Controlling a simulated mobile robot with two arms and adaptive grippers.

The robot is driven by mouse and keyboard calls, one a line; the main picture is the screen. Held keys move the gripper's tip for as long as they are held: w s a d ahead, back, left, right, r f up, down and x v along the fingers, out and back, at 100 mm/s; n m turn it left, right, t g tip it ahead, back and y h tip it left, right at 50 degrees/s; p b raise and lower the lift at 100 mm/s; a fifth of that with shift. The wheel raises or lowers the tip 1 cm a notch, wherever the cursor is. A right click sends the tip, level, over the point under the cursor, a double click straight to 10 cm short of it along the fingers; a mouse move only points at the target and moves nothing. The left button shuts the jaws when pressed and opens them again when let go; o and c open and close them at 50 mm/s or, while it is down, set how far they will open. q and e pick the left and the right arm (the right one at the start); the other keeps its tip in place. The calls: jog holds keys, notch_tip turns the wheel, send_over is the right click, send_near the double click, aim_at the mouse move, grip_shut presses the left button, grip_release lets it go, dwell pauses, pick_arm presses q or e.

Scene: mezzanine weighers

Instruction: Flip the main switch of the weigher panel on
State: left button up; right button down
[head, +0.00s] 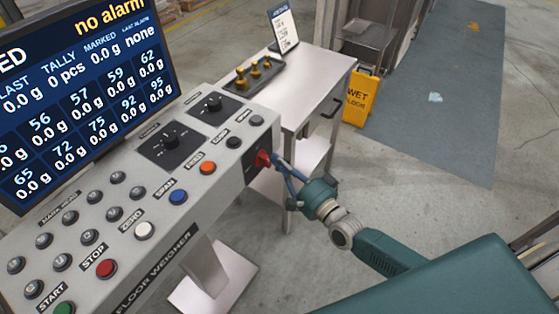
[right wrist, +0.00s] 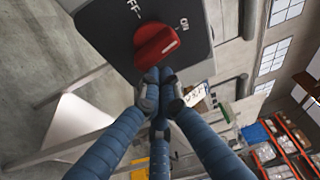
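The main switch (head: 263,158) is a red rotary knob on a dark plate at the right end face of the weigher panel (head: 215,140). The right wrist view shows the knob (right wrist: 155,45) close up, with OFF lettering on its upper left and ON on its upper right. The knob's white mark lies on its right part, on the ON side. My right gripper (head: 283,166) is at the switch. My left gripper is not in view.
A lit screen (head: 80,90) reads "no alarm" above the panel's buttons and dials. A metal table (head: 318,82) with a tray of brass weights (head: 255,75) and a small sign (head: 284,30) stands behind. A yellow wet-floor sign (head: 360,97) is beside it. Floor to the right is open.

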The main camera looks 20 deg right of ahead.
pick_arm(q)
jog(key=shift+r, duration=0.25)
pick_arm(e)
jog(key=shift+a+f+m, duration=0.1)
jog(key=shift+f+m, duration=0.05)
jog(key=shift+m, duration=0.45)
dwell(2.5)
dwell(0.6)
